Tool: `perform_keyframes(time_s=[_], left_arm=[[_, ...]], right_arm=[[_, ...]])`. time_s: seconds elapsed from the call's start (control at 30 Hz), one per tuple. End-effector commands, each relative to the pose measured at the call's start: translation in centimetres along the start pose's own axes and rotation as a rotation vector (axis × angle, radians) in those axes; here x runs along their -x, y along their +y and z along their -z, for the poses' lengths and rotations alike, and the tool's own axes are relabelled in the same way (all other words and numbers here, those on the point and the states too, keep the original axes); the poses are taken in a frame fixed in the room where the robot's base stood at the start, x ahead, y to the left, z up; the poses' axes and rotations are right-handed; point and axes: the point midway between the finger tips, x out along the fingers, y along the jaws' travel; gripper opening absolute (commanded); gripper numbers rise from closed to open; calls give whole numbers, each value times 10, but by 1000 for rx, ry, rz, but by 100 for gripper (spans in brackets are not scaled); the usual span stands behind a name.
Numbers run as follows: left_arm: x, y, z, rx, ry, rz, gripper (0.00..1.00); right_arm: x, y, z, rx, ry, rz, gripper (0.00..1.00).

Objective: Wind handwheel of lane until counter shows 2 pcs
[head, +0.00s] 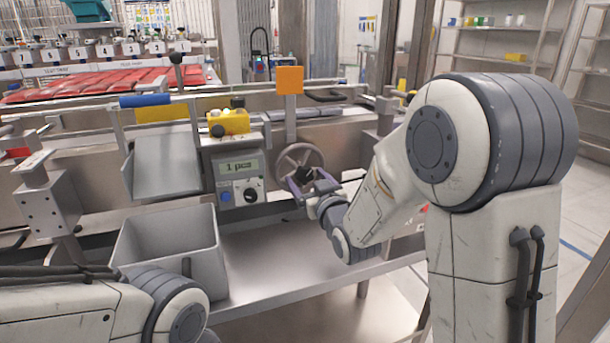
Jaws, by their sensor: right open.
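The grey handwheel (286,157) is mounted on the front of the machine, below an orange square plate (289,80). The counter display (239,167) on the grey control box left of the wheel reads "1 pcs". My right gripper (303,174) is at the lower right part of the handwheel, with its fingers open. A dark knob or handle shows between or just behind the fingers; I cannot tell whether they touch it. My left arm shows at the lower left, and its gripper is out of view.
A grey open bin (172,247) stands below a sloped metal chute (165,165). A yellow box with knobs (229,122) sits above the control box. A bare metal shelf (290,268) lies beneath the wheel. Red padded lanes (90,84) with numbered tags are behind.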

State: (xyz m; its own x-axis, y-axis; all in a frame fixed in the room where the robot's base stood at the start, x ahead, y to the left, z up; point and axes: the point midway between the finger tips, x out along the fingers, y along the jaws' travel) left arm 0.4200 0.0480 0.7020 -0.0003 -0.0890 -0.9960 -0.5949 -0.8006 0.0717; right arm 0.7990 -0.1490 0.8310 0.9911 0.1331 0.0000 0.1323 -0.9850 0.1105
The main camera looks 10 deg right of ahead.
Motion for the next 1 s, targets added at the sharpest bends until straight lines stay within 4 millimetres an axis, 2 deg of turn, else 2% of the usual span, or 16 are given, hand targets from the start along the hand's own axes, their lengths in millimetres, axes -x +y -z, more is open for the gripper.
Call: perform_keyframes(time_s=[0.13,0.43,0.57,0.6,0.67,1.0], left_arm=[[-1,0,0,0,0,0,100],[-1,0,0,0,0,0,100],[-1,0,0,0,1,0,100],[-1,0,0,0,0,0,100],[-1,0,0,0,1,0,100],[-3,0,0,0,0,0,100]], right_arm=[[-10,0,0,0,0,0,84],[-12,0,0,-1,-1,0,84],[-12,0,0,-1,0,0,34],[-12,0,0,-1,0,0,19],[-12,0,0,-1,0,0,0],[-12,0,0,-55,0,0,0]])
